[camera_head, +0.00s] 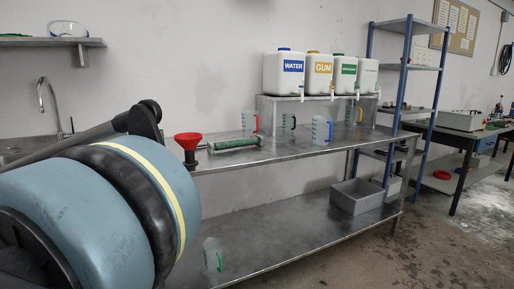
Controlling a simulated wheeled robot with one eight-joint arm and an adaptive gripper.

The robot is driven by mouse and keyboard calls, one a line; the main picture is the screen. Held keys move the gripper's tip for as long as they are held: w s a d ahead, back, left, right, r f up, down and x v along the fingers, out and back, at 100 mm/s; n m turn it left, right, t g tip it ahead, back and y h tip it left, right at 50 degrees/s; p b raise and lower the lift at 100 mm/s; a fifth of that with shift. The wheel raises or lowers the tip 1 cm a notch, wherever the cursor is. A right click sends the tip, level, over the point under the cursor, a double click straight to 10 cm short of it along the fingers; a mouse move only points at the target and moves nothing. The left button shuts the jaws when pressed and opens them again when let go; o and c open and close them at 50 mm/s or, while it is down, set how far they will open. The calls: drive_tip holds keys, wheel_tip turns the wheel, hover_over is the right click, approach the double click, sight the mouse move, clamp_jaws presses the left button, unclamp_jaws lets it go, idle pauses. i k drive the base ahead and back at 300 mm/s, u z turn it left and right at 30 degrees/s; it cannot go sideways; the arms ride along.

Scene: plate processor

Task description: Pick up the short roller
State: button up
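One roller (235,144), with a green cylinder and pale end parts, lies on the upper steel table (300,149), left of its middle. I take it for the short roller; no second roller shows to compare its length. My gripper cannot be made out in this view. A large blue-grey rounded body with a yellow stripe and a black ring fills the lower left, close to the camera. It looks like part of my arm and hides the table's left end.
A red-topped dark object (188,147) stands just left of the roller. Labelled canisters (291,72) sit on a raised shelf. A grey bin (356,197) rests on the lower shelf.

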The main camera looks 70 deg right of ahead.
sight(259, 140)
drive_tip(key=u, duration=0.05)
drive_tip(key=k, duration=1.9)
drive_tip(key=z, duration=2.2)
drive_tip(key=i, duration=1)
drive_tip(key=u, duration=0.05)
